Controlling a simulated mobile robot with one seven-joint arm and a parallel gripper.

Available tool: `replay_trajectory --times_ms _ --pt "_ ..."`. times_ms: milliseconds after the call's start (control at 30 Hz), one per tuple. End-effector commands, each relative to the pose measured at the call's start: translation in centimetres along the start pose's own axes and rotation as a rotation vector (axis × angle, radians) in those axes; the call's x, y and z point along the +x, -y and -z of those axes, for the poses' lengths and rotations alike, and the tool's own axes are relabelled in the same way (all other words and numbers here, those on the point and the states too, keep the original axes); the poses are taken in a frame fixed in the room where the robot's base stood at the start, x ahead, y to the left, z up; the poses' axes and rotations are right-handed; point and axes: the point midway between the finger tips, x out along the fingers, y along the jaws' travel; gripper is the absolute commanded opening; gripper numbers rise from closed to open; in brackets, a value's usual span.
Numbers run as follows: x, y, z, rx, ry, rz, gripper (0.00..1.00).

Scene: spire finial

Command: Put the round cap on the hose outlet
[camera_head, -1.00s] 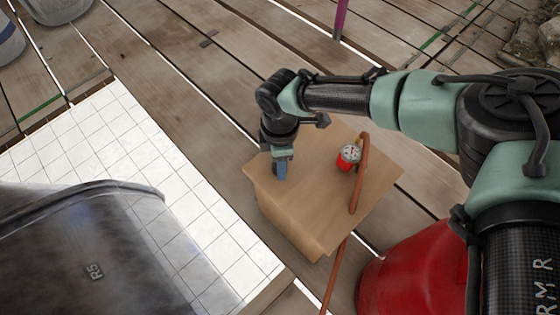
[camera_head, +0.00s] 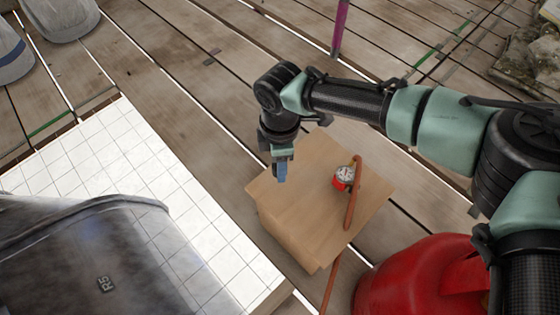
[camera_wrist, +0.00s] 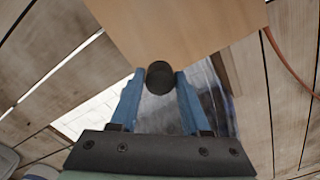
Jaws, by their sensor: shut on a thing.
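My gripper (camera_wrist: 156,88) has blue fingers, shut on a dark round cap (camera_wrist: 160,77) in the wrist view. In the head view my gripper (camera_head: 281,172) points down by the far left edge of a wooden box (camera_head: 300,205); the cap cannot be made out there. A red device with a round gauge (camera_head: 344,176) sits on the box, to the right of my gripper and apart from it. An orange-brown hose (camera_head: 354,195) lies beside it. I cannot clearly tell which part is the hose outlet.
A red rounded tank (camera_head: 425,280) stands at the lower right. A large grey metal vessel (camera_head: 80,260) fills the lower left, near a white tiled surface (camera_head: 110,150). A purple post (camera_head: 338,28) stands behind. Two pale caps or helmets (camera_head: 62,15) lie top left on the plank floor.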

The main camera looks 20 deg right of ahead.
Motion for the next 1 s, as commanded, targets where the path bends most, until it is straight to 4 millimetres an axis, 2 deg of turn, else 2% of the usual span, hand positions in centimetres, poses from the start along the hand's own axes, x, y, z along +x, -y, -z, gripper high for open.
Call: replay_trajectory --times_ms 133,267,700,1000 --pt "-0.2 0.1 0.2 0.013 -0.001 0.002 0.00" --pt "-1.2 0.9 1.4 0.097 -0.002 0.011 0.00" --pt "-8.1 6.4 8.5 0.768 0.013 0.033 0.00" --pt "-12.2 8.9 11.5 1.172 0.006 0.009 0.00"
